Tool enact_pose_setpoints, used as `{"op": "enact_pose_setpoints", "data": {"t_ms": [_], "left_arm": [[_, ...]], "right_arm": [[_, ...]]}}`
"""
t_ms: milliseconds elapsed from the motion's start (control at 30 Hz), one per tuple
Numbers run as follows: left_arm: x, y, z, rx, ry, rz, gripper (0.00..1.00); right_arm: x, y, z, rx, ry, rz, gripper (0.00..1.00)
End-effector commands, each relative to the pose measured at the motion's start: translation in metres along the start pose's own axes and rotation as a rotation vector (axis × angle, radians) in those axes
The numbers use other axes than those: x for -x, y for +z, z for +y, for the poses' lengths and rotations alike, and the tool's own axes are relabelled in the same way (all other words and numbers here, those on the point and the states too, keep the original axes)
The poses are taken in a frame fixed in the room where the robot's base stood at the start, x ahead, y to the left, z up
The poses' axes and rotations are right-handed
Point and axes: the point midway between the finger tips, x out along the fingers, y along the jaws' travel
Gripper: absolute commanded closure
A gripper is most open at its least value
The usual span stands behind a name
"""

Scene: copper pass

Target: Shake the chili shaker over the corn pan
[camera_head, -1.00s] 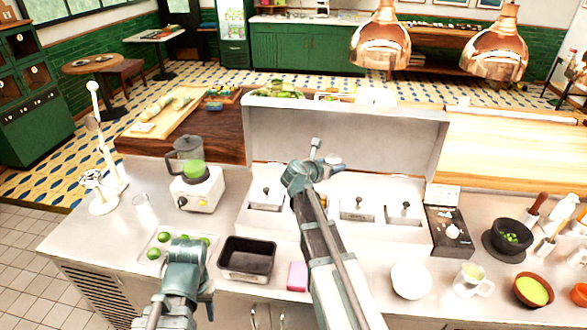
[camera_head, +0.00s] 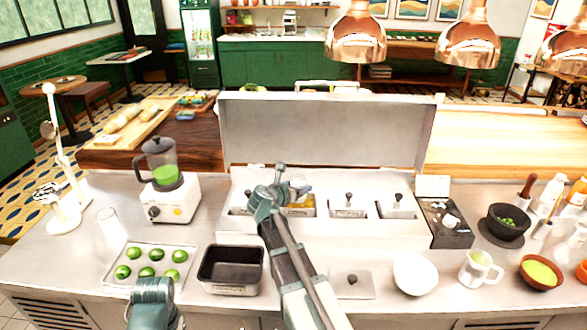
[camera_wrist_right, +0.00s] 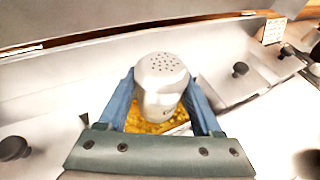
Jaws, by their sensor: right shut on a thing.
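The chili shaker (camera_wrist_right: 162,85) is pale, with a perforated top, and sits between the blue fingers of my right gripper (camera_wrist_right: 164,100). The right gripper (camera_head: 285,187) is shut on it. In the head view the shaker (camera_head: 301,187) shows small beside the gripper, and I cannot tell its exact tilt. The corn pan (camera_head: 301,210) is set in the steel counter well, partly hidden by my arm. Its yellow corn (camera_wrist_right: 150,126) shows below the shaker in the wrist view. My left arm shows at the bottom left of the head view; its fingers are not clear.
An open steel hood (camera_head: 325,130) stands behind the wells. Closed lids (camera_head: 348,206) cover neighbouring wells. A loose lid (camera_head: 352,284) lies on the front counter. A dark empty bin (camera_head: 231,268), a tray of limes (camera_head: 145,278) and a white bowl (camera_head: 415,273) stand nearby.

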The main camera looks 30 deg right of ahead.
Motion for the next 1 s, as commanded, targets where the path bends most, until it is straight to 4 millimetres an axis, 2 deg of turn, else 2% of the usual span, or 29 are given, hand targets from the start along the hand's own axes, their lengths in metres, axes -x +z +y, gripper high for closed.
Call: {"op": "enact_pose_setpoints", "data": {"t_ms": [167, 300, 500, 633, 800, 1000], "left_arm": [[0.021, 0.001, -0.002, 0.000, 0.000, 0.000, 0.50], [0.040, 0.002, -0.004, 0.000, 0.000, 0.000, 0.50], [0.059, 0.004, -0.006, 0.000, 0.000, 0.000, 0.50], [0.064, 0.004, -0.006, 0.000, 0.000, 0.000, 0.50], [0.064, 0.004, -0.006, 0.000, 0.000, 0.000, 0.50], [0.053, 0.003, -0.005, 0.000, 0.000, 0.000, 0.50]], "right_arm": [[0.009, 0.026, 0.003, -0.172, -0.006, -0.031, 0.94], [0.017, 0.052, 0.006, -0.401, -0.006, -0.075, 0.94], [0.026, 0.080, 0.010, -0.677, 0.009, -0.127, 0.94], [0.029, 0.089, 0.011, -0.780, 0.020, -0.146, 0.94], [0.030, 0.091, 0.012, -0.827, 0.025, -0.154, 0.94], [0.027, 0.084, 0.013, -0.874, 0.048, -0.166, 0.94]]}}
